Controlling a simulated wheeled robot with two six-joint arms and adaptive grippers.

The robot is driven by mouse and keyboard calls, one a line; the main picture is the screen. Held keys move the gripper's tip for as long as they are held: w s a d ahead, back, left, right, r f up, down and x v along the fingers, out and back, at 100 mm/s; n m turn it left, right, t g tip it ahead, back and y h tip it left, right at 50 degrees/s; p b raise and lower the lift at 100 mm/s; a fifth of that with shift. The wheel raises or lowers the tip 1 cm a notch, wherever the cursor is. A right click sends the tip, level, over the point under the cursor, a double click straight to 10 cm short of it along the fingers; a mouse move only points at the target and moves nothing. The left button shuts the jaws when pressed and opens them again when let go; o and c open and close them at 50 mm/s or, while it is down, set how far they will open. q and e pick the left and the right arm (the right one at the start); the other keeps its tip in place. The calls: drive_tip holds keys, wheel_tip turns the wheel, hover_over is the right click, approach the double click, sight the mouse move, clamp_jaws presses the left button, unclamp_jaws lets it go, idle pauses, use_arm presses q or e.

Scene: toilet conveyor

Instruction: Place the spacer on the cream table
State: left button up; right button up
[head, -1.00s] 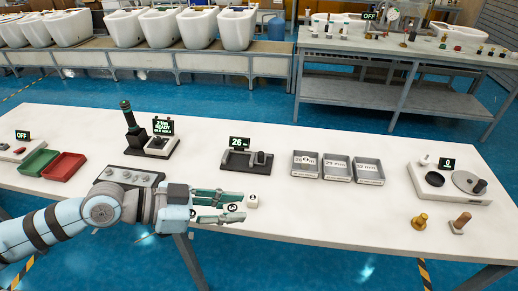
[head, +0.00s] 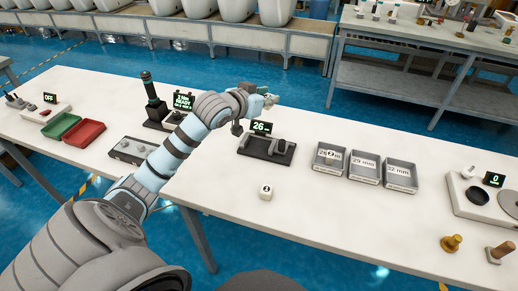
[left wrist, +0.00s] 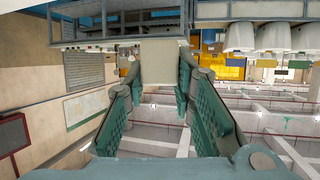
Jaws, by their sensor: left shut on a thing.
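My left gripper (head: 268,97) is raised above the far edge of the long cream-white table (head: 330,225), past the station with the 26 display. In the left wrist view its fingers (left wrist: 165,75) are shut on a pale block, the spacer (left wrist: 165,62). Another small white cube spacer (head: 266,193) with a dark round mark stands on the table near the front. A similar marked spacer (head: 331,155) sits in the 26 mm tray (head: 328,168). My right gripper is not in view.
The gauge station (head: 266,149) stands mid-table, with the 29 mm (head: 363,170) and 32 mm (head: 398,177) trays to its right. Green (head: 60,126) and red (head: 84,135) trays lie at the left. Brass (head: 451,243) and wooden-handled pieces (head: 500,253) stand at the right front.

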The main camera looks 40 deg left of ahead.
sight(259, 148)
use_arm(q)
drive_tip(key=a+f+n+y+b, duration=0.1)
drive_tip(key=f, duration=0.5)
drive_tip(key=w+a+f+n+y+b, duration=0.1)
drive_tip(key=f+b, duration=0.1)
drive_tip(key=f, duration=0.5)
drive_tip(key=a+f+g+y+b, duration=0.1)
drive_tip(key=f, duration=0.5)
drive_tip(key=shift+w+a+f+n+b, duration=0.2)
drive_tip(key=shift+a+f+n+b, duration=0.05)
drive_tip(key=shift+a+n+b, duration=0.15)
drive_tip(key=o, duration=0.9)
drive_tip(key=shift+o, duration=0.2)
